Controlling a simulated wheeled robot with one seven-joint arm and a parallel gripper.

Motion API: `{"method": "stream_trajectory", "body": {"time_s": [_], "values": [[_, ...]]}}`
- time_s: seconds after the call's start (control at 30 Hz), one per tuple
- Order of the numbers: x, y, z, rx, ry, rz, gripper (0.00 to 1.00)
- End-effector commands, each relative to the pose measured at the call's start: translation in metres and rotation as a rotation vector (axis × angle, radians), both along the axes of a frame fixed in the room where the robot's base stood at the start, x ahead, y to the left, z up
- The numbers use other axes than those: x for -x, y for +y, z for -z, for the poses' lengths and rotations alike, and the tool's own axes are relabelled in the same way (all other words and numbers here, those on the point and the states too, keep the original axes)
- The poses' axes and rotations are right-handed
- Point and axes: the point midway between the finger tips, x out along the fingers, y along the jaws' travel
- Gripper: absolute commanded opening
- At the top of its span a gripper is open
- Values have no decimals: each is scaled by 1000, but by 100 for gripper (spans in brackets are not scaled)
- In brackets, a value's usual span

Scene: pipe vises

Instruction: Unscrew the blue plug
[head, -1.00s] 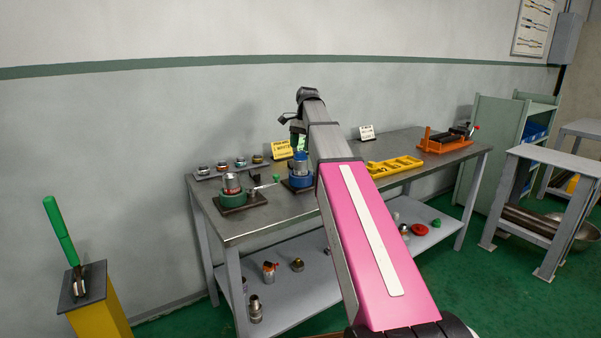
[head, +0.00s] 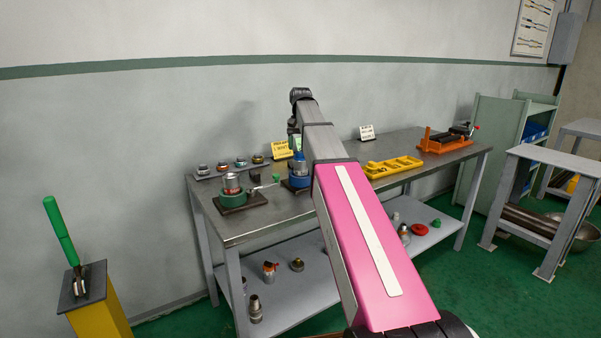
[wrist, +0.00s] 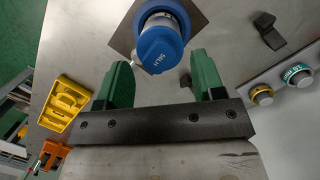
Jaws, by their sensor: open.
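The blue plug (wrist: 158,50) shows in the wrist view, with lettering on its top. It sits in a blue vise or collar on a dark base plate (wrist: 122,40). In the head view the blue plug (head: 299,163) stands on the bench, partly behind my arm. My gripper (wrist: 160,75) has two green fingers spread apart, with nothing between them. The plug is just ahead of the fingertips in the wrist view, and I cannot tell its depth from them. In the head view my gripper is mostly hidden by my arm.
A green vise (head: 232,198) holding a metal fitting stands left on the metal bench (head: 250,227). A row of fittings (head: 229,163) lies at the back. A yellow tray (head: 393,167) and an orange vise (head: 442,143) are to the right. The lower shelf holds loose parts.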

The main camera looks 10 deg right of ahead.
Motion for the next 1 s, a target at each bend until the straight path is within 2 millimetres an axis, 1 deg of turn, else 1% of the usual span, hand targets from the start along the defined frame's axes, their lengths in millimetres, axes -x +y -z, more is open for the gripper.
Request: {"method": "stream_trajectory", "body": {"time_s": [0.03, 0.1, 0.2, 0.37, 0.53, 0.67, 1.0], "values": [[-1, -2, 0, -7, -8, -165, 62], [-1, -1, 1, -6, -10, -238, 62], [-1, -1, 1, -5, -10, -313, 62], [-1, -1, 1, -4, -10, -377, 62], [-1, 0, 1, -4, -11, -505, 62], [-1, -1, 1, -5, -11, -551, 62], [-1, -1, 3, -5, -9, -554, 62]]}}
